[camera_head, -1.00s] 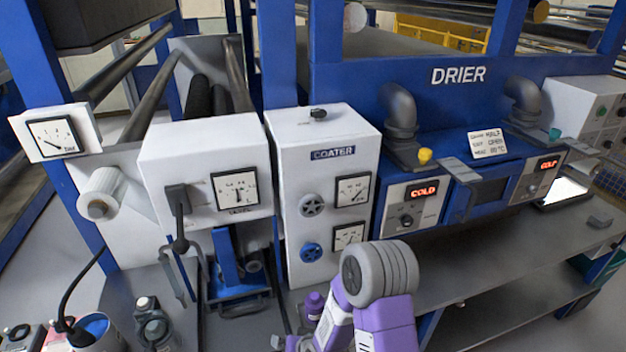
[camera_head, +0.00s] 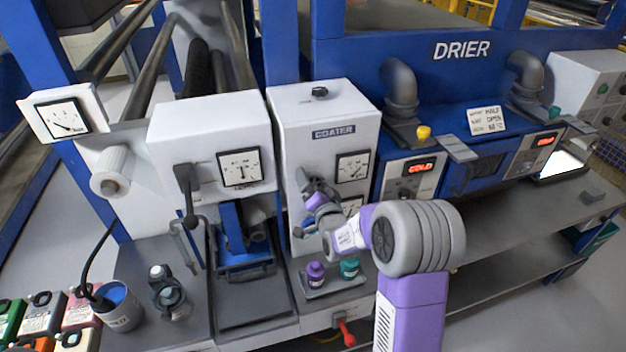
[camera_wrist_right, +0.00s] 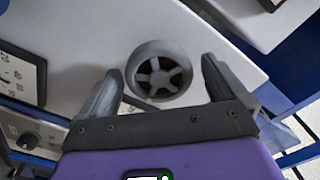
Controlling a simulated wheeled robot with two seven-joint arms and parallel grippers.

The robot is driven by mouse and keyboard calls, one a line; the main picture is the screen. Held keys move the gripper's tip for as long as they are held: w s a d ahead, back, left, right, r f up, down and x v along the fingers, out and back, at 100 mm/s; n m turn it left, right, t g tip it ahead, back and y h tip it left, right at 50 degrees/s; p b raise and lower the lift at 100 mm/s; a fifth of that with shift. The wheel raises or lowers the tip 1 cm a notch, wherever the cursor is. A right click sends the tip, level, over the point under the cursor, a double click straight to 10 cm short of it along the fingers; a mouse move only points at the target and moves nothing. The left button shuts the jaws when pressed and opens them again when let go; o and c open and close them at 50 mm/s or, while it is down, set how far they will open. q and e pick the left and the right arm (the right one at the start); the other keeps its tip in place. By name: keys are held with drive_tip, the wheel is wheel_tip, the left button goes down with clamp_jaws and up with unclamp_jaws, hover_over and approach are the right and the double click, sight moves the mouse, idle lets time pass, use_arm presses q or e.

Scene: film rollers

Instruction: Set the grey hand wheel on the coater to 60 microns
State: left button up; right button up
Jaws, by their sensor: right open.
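The coater (camera_head: 325,110) is a white box with a grey hand wheel, a blue hand wheel (camera_head: 300,231) and two dials. The grey hand wheel (camera_wrist_right: 158,75) shows in the right wrist view, centred between my fingers; in the head view my gripper hides it. My right gripper (camera_head: 306,180) is open at the coater's front, and in the right wrist view (camera_wrist_right: 157,85) its fingers stand apart on either side of the wheel with gaps showing. The upper dial (camera_head: 352,166) is visible but its figures are too small to read. The lower dial (camera_head: 351,206) is partly hidden by my arm. My left gripper is out of view.
A purple bottle (camera_head: 315,274) and a teal bottle (camera_head: 349,268) stand on a small tray below the coater. The level unit (camera_head: 215,125) with its crank is to the left. The drier panel (camera_head: 412,168) is close on the right.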

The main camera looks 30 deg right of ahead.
drive_tip(key=shift+w+d, duration=0.15)
drive_tip(key=shift+w, duration=0.4)
drive_tip(key=c, duration=1)
drive_tip(key=shift+f+n+b, duration=0.1)
drive_tip(key=shift+n+b, duration=0.4)
drive_tip(key=shift+b, duration=0.15)
drive_tip(key=n+b, duration=0.3)
drive_tip(key=b, duration=0.1)
drive_tip(key=shift+n, duration=0.4)
drive_tip(key=shift+n+b, duration=0.95)
drive_tip(key=shift+n, duration=0.25)
drive_tip(key=shift+n+b, duration=0.6)
drive_tip(key=shift+n, duration=0.7)
drive_tip(key=shift+r, duration=0.2)
